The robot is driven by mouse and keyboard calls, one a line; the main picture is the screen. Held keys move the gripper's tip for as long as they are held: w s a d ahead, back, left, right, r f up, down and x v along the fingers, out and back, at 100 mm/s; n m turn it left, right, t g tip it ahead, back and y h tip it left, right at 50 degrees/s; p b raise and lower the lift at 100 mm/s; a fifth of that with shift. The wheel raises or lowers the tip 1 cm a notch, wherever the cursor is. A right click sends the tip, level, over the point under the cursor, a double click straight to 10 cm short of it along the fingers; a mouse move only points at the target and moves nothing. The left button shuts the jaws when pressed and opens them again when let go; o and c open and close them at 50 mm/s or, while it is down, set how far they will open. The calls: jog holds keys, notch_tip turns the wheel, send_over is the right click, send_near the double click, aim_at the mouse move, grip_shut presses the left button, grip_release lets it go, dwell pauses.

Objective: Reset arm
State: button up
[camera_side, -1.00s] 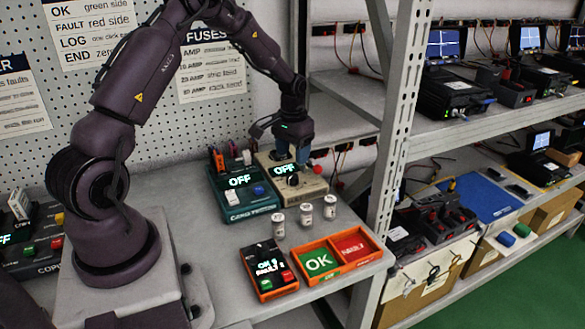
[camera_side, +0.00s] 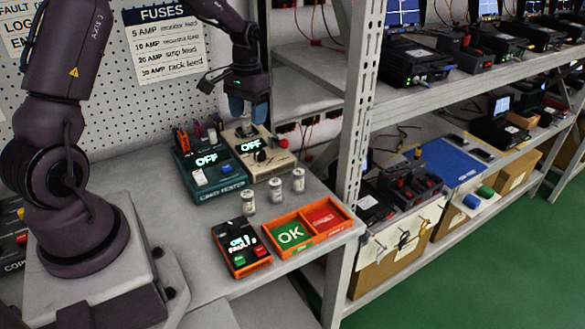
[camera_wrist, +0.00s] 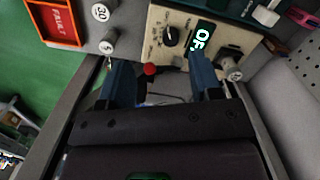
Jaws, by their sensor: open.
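My gripper (camera_side: 248,118) has blue fingers and hangs above the back of the beige box, apart and empty. In the wrist view its fingers (camera_wrist: 160,75) stand wide apart with nothing between them. The beige box (camera_side: 272,163) has a black dial, a red knob and a display reading OFF; its panel also shows in the wrist view (camera_wrist: 183,55). Beside it is a teal card tester (camera_side: 228,183), also reading OFF, with a white and a blue button. Three small white-capped canisters (camera_side: 274,190) stand upright in front of these boxes.
An orange tray (camera_side: 272,241) with a green OK and a red compartment lies near the bench's front edge. A black and orange device (camera_side: 239,248) showing ON and FAULT lies left of it. A grey rack post (camera_side: 355,150) stands close at the right.

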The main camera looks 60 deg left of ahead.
jog(key=s+d+r+m+t, duration=0.4)
jog(key=s+d+r+t, duration=0.2)
jog(key=s+d+r, duration=1)
jog(key=d+r, duration=0.1)
jog(key=d, duration=0.3)
jog(key=shift+s+d+r+m, duration=0.2)
jog(key=shift+s+r+m, duration=0.05)
jog(key=shift+s+m, duration=0.05)
jog(key=shift+c, duration=0.4)
